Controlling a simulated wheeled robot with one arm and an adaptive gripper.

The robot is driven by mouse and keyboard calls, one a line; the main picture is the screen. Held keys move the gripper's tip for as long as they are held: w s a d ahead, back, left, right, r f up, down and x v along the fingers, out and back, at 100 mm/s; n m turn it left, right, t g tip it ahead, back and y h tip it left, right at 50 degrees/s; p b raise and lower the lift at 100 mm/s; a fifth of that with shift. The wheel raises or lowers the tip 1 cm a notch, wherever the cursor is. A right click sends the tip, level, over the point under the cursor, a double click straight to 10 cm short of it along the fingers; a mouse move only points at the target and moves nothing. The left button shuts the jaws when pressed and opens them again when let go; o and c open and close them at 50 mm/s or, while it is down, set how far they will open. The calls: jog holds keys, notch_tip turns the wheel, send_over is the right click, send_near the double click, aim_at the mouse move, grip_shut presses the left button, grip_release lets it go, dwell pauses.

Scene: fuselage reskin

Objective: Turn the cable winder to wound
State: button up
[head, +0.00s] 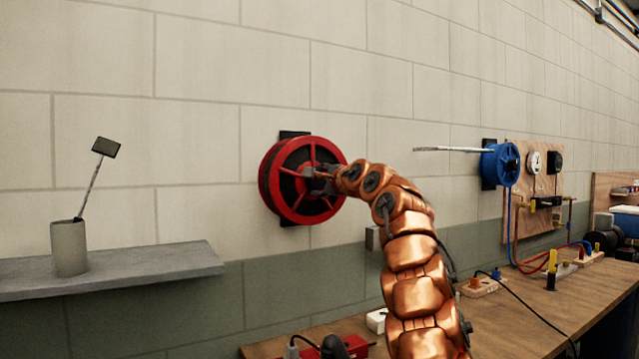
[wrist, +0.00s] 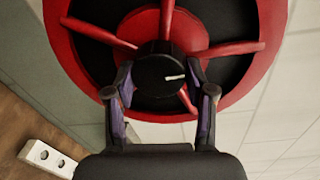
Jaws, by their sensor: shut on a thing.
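The cable winder (head: 271,184) is a red spoked reel with a black inside, mounted on the block wall. In the wrist view its red rim and spokes (wrist: 224,49) fill the upper part. At its hub is a round black knob (wrist: 153,72) with a short white mark pointing right. My gripper (head: 320,180) reaches the hub from the right in the head view. In the wrist view my gripper (wrist: 162,78) is shut on the knob, one finger on each side. The far side of the knob and any label are hidden.
A grey shelf (head: 150,270) with a cup (head: 69,248) is at left. A blue reel (head: 500,164) hangs on the wall at right, near a wooden gauge board (head: 520,208). A workbench (head: 560,305) with cables and tools runs below. A white socket strip (wrist: 46,158) lies on it.

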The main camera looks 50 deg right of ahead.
aim_at(321, 181)
jog(key=shift+f, duration=0.1)
jog(key=o, duration=1.2)
jog(key=shift+c, duration=0.2)
jog(key=shift+s, duration=0.1)
jog(key=shift+s+a+r, duration=0.1)
jog(key=shift+s+r, duration=0.2)
jog(key=shift+s, duration=0.45)
jog(key=shift+s+a+f, duration=0.15)
jog(key=shift+s+a, duration=0.15)
jog(key=shift+s, duration=0.85)
jog(key=v, duration=0.8)
jog(key=shift+a, duration=0.15)
jog(key=shift+w, duration=0.15)
